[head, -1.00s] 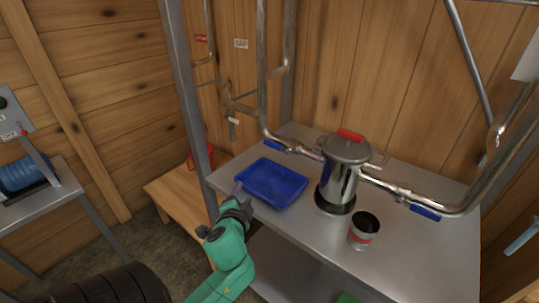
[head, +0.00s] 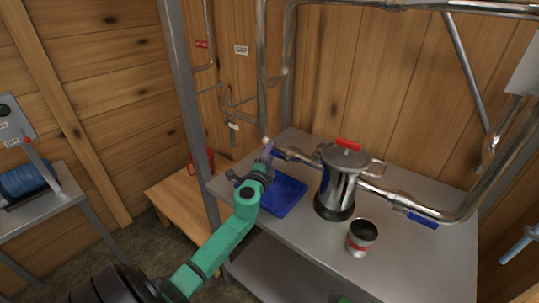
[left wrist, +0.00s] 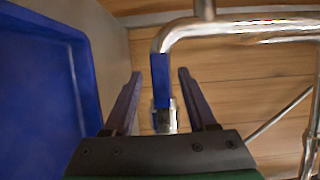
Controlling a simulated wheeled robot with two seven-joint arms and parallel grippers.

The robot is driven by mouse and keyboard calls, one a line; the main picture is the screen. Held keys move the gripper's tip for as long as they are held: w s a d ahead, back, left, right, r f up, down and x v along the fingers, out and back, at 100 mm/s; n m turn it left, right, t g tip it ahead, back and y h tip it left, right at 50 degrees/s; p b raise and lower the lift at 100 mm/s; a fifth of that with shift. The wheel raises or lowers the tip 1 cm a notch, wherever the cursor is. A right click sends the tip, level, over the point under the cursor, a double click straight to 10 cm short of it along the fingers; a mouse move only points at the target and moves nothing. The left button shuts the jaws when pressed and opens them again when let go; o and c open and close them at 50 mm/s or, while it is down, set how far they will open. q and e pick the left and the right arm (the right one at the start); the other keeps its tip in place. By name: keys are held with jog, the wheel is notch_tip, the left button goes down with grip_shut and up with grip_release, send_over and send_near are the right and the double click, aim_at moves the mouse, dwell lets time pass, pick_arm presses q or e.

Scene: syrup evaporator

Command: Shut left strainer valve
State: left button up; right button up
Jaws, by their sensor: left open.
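The left strainer valve has a blue handle (head: 277,154) on the pipe left of the steel strainer pot (head: 338,185). In the left wrist view the blue handle (left wrist: 160,78) points along my view, between the two fingers and apart from both. My left gripper (head: 267,150) is open at this handle, above the back of the blue tray (head: 285,199). The fingers (left wrist: 159,74) partly hide the handle in the head view. The right valve's blue handle (head: 422,220) lies along its pipe. My right gripper is not in view.
The blue tray also shows at the left in the left wrist view (left wrist: 45,90). A steel cup (head: 362,237) with a red band stands at the front of the metal table (head: 415,265). A shelf post (head: 187,110) rises left of my arm. Pipes run behind and above the handle.

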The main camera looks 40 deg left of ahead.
pick_arm(q)
jog(key=shift+w, duration=0.1)
grip_shut()
dwell(1.4)
